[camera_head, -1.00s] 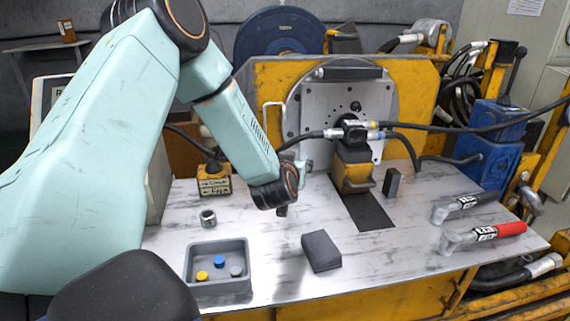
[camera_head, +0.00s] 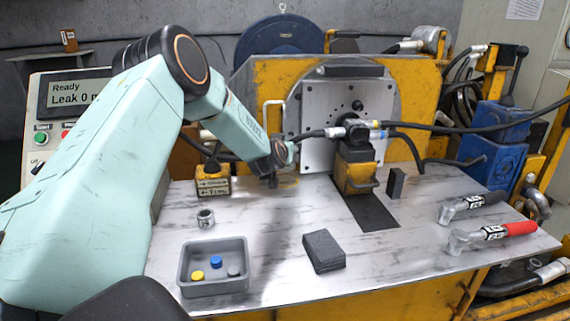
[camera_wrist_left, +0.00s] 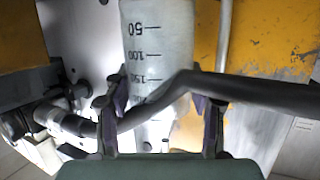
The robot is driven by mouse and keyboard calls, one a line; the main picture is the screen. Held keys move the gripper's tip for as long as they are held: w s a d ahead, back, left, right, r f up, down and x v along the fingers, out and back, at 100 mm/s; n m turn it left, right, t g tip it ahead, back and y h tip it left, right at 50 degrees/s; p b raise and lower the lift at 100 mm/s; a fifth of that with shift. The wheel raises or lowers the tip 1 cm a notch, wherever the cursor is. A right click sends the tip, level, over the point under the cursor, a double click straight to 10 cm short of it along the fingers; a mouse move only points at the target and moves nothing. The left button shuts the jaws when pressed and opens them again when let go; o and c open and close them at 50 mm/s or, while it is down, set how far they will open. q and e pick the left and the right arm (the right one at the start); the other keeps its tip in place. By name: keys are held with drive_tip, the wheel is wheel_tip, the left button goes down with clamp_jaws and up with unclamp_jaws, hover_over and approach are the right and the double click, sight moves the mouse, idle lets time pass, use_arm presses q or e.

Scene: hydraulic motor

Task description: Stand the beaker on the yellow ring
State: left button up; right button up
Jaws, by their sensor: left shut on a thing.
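The clear beaker (camera_wrist_left: 157,45) with black graduation marks fills the upper middle of the left wrist view. My left gripper (camera_wrist_left: 160,108) is shut on it, one finger on each side. A dark hose crosses this view over the lower part of the beaker. In the head view my left gripper (camera_head: 288,153) is at the back of the bench, left of the metal plate, and the beaker is mostly hidden there. A faint yellow curve, probably the yellow ring (camera_head: 289,182), shows on the bench just below the gripper. I cannot tell the gap between beaker and bench.
A grey tray (camera_head: 214,291) with coloured caps stands at the front left, a metal sleeve (camera_head: 205,218) behind it. A dark grey block (camera_head: 323,251) lies at front centre. A yellow box (camera_head: 212,181) stands left of the gripper. Hoses (camera_head: 310,134) run close by on the right.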

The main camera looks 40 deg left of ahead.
use_arm(q)
wheel_tip(320, 180, down, 5)
drive_tip(key=shift+r+b, duration=0.15)
drive_tip(key=shift+b, duration=1)
drive_tip(key=shift+w+a, duration=0.15)
drive_tip(key=shift+w, duration=0.05)
drive_tip(key=o, duration=1.1)
drive_tip(key=shift+o, duration=0.3)
